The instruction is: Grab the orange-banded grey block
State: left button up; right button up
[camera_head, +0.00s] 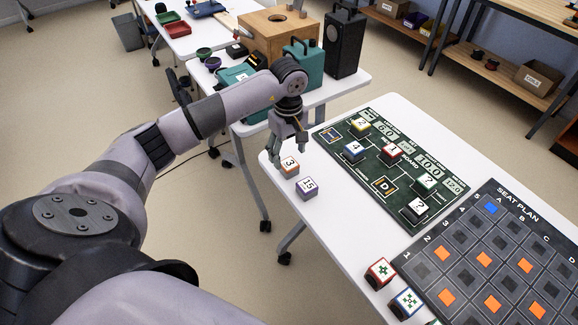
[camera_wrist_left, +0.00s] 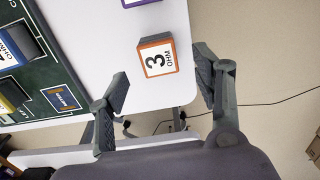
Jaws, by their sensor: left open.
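The orange-banded block (camera_head: 289,166) sits on the white table near its left edge, with a "3" on its white top. In the left wrist view the block (camera_wrist_left: 156,56) reads "3 OHM" and lies ahead of the fingertips, between their lines. My left gripper (camera_head: 290,153) is open, pointing down just above and behind the block. In the left wrist view my left gripper (camera_wrist_left: 162,82) shows empty space between its fingers. The block looks apart from both fingers. My right gripper is not in view.
A purple-banded block (camera_head: 307,188) marked "15" stands close to the orange-banded one. A green board (camera_head: 330,135) with several blocks lies to the right. A dark seat plan board (camera_head: 480,205) and two more blocks are nearer. The table's left edge is close.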

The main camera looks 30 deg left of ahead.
aim_at(290, 165)
pick_arm(q)
jog(key=shift+d+f+p, duration=0.15)
jog(key=shift+f+p, duration=0.15)
jog(key=shift+f, duration=1.05)
jog(key=shift+d+f+p, duration=0.15)
jog(key=shift+f+p, duration=0.15)
jog(key=shift+f, duration=1.05)
jog(key=shift+s, duration=0.1)
jog(key=shift+c, duration=0.4)
jog(key=c, duration=1.2)
